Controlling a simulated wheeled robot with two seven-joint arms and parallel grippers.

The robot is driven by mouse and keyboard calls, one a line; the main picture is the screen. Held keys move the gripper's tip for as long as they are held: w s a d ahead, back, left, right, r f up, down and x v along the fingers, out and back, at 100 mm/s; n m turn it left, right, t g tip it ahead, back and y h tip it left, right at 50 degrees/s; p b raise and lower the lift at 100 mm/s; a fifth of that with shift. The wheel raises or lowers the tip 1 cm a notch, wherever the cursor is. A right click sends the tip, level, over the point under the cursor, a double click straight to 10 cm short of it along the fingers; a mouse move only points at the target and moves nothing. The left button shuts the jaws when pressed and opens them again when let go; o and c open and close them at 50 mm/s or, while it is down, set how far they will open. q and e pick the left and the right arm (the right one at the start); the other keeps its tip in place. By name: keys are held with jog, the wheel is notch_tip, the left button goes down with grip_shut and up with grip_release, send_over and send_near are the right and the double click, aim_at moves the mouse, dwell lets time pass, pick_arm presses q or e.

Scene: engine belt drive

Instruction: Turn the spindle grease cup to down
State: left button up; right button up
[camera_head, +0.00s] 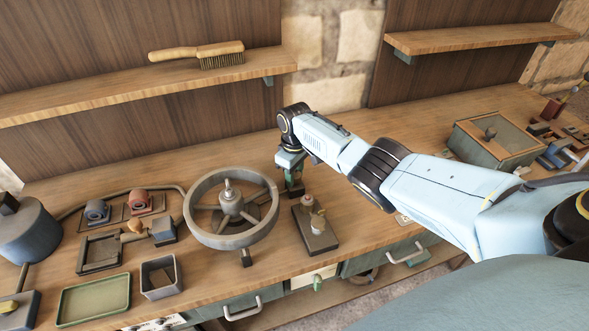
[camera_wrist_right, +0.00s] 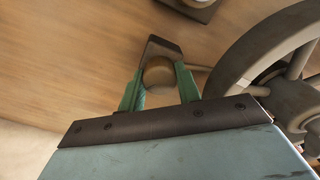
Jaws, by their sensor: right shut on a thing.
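My right gripper (camera_head: 294,187) reaches down just right of the spoked flywheel (camera_head: 273,205), low over the bench. In the right wrist view its two green fingers (camera_wrist_right: 160,85) stand on either side of a round brownish cap, which looks like the spindle grease cup (camera_wrist_right: 158,72), and are shut on it. The cap sits against a dark block (camera_wrist_right: 162,47), and a thin rod runs from there toward the wheel. In the head view the cup is hidden by the gripper. I cannot tell which way the cup points. My left gripper is not in view.
A dark plate with a small brass fitting (camera_head: 317,224) lies right of the wheel. A green tray (camera_head: 93,298) and an open grey box (camera_head: 161,276) stand front left. A lidded green case (camera_head: 496,140) is at the back right. A brush (camera_head: 197,53) lies on the shelf.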

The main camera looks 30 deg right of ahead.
aim_at(295, 173)
jog(key=m+p, duration=0.1)
jog(key=m, duration=0.3)
jog(key=shift+m, duration=0.3)
jog(key=m+p, duration=0.1)
jog(key=m, duration=0.4)
jog(key=shift+m, duration=0.3)
jog(key=shift+w, duration=0.1)
jog(key=o, duration=1)
jog(key=shift+c, duration=0.2)
notch_tip(295, 173, up, 6)
jog(key=p, duration=0.4)
jog(key=shift+r, duration=0.15)
notch_tip(295, 173, up, 7)
jog(key=p, duration=0.1)
